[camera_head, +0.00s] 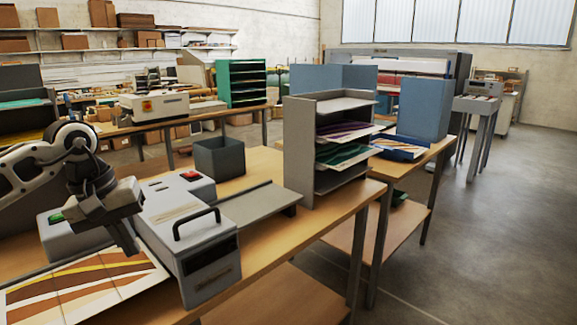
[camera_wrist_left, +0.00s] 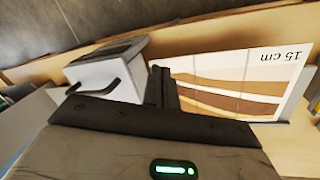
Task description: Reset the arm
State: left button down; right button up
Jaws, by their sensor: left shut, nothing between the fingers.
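My left gripper (camera_head: 128,246) comes in from the left in the head view. Its fingers point down, shut and empty, over the front left side of the roll laminator (camera_head: 200,240). The laminator is a grey and white machine with a black handle, a red button and a green button. A printed sheet (camera_head: 75,290) with brown and yellow bands lies in front of it on the left. In the left wrist view the shut fingers (camera_wrist_left: 162,85) stand between the laminator (camera_wrist_left: 110,75) and the sheet (camera_wrist_left: 235,85), marked 15 cm. My right gripper is not in view.
A flat grey tray (camera_head: 250,204) extends behind the laminator. A dark open bin (camera_head: 219,157) and a grey shelf rack (camera_head: 298,150) with coloured sheets stand on the wooden table (camera_head: 290,235). A blue tray (camera_head: 400,148) lies further right. Open floor lies at the right.

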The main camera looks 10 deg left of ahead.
pick_arm(q)
jog(key=s+d+f+n+t+h, duration=0.1)
jog(key=s+d+f+n+h, duration=0.1)
jog(key=d+n+h, duration=0.65)
jog(key=s+d+f+n+t+h, duration=0.1)
jog(key=s+d+f+n+h, duration=0.3)
jog(key=d, duration=0.7)
jog(key=d+n+t+h, duration=0.1)
jog(key=d+n+h, duration=0.3)
jog(key=d+n, duration=0.5)
jog(key=s+a+f+n+t+y, duration=0.1)
jog(key=a+f+n+t+y, duration=0.4)
jog(key=n, duration=1)
jog(key=s+a+f+n+t+y, duration=0.15)
jog(key=f+n+t+y, duration=0.6)
jog(key=n, duration=0.75)
jog(key=s+a+f+n+g+y, duration=0.3)
jog(key=s+a+f+n+g, duration=0.2)
jog(key=s+f+n, duration=0.7)
notch_tip(320, 180, down, 3)
jog(key=shift+s+r+n+g+y, duration=0.1)
jog(key=shift+s+n+g+y, duration=0.25)
jog(key=shift+g, duration=0.6)
jog(key=shift+w, duration=0.15)
